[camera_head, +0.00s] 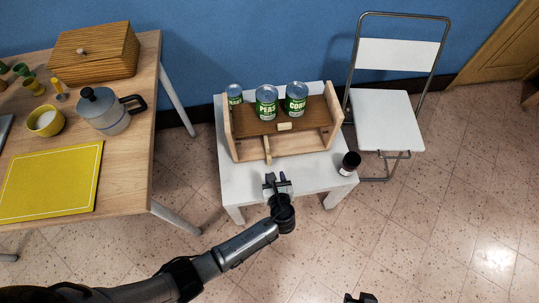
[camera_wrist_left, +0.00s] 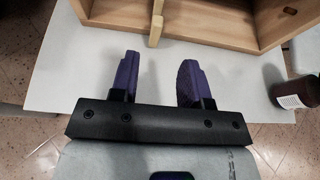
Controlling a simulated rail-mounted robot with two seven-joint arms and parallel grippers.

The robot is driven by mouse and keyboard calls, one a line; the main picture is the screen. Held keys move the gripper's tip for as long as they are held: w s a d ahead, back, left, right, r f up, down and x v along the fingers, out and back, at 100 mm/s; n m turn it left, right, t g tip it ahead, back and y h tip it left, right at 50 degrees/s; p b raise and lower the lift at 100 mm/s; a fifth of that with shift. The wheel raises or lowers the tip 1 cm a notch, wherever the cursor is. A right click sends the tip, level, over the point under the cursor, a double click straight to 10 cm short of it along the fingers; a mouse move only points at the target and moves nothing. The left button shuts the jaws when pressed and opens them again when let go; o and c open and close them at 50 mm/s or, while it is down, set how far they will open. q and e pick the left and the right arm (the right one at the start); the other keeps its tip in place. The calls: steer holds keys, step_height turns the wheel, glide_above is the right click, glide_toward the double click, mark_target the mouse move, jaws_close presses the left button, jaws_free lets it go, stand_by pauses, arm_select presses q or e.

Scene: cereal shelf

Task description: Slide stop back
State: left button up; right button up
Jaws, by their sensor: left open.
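A small wooden shelf unit (camera_head: 235,146) stands on a white table. A small pale block (camera_head: 285,126), perhaps the stop, sits at the front edge of its brown upper board (camera_head: 262,126). A pale upright strip (camera_head: 267,149) stands at the front middle of the lower opening; it shows at the top of the left wrist view (camera_wrist_left: 156,24). My left gripper (camera_head: 277,178) is open and empty in front of the shelf, apart from the strip. Its purple fingers (camera_wrist_left: 158,78) are spread over the white tabletop. Part of my right gripper (camera_head: 361,298) shows at the bottom edge.
A small can (camera_head: 234,95), a peas can (camera_head: 266,102) and a corn can (camera_head: 296,98) stand on the upper board. A dark jar (camera_head: 349,163) stands at the white table's (camera_head: 312,178) right edge. A folding chair (camera_head: 386,120) stands right; a wooden table (camera_head: 137,167) stands left.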

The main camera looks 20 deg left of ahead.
mark_target(270, 159)
arm_select(q)
steer(key=b+x, duration=0.5)
steer(key=x, duration=0.6)
steer(key=shift+a+f, duration=0.1)
steer(key=shift+a, duration=0.15)
steer(key=shift+b+x, duration=0.55)
steer(key=shift+x, duration=0.2)
steer(key=c, duration=0.5)
jaws_close()
